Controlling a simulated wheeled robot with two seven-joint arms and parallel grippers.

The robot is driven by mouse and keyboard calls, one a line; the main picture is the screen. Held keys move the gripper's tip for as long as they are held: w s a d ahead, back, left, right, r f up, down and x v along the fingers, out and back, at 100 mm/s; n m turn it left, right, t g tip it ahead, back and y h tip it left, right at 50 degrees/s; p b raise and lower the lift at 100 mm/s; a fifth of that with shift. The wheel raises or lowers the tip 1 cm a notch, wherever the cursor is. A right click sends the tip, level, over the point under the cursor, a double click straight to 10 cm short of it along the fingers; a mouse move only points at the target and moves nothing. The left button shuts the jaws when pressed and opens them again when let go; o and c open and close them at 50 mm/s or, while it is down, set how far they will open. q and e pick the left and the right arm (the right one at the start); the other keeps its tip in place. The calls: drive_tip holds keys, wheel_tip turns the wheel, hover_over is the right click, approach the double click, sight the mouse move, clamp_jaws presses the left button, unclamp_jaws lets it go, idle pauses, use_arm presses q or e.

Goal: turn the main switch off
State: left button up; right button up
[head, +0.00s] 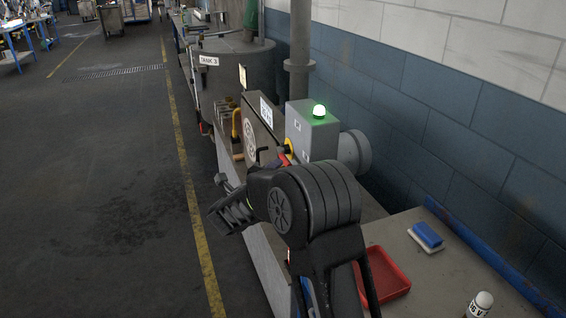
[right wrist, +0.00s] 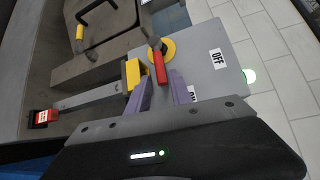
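The main switch is a grey box (head: 312,133) with a lit green lamp (head: 319,111) on top. On its face, a red handle (right wrist: 159,66) sits on a yellow round plate (right wrist: 168,48). An OFF label (right wrist: 217,58) is to the right of the handle in the right wrist view, and an ON label (right wrist: 193,93) is partly hidden by a finger. My right gripper (right wrist: 160,84) is open, its two purple fingers on either side of the handle's end. I cannot tell whether they touch it. In the head view my right arm covers much of this spot. My left gripper is not in view.
A tank (head: 238,72) stands behind the box and a blue block wall runs along the right.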

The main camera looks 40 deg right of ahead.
sight(284, 159)
drive_tip(key=p+x, duration=0.1)
drive_tip(key=x, duration=0.5)
drive_tip(key=shift+d, duration=0.1)
drive_tip(key=shift+c, duration=0.3)
clamp_jaws()
idle(1.0)
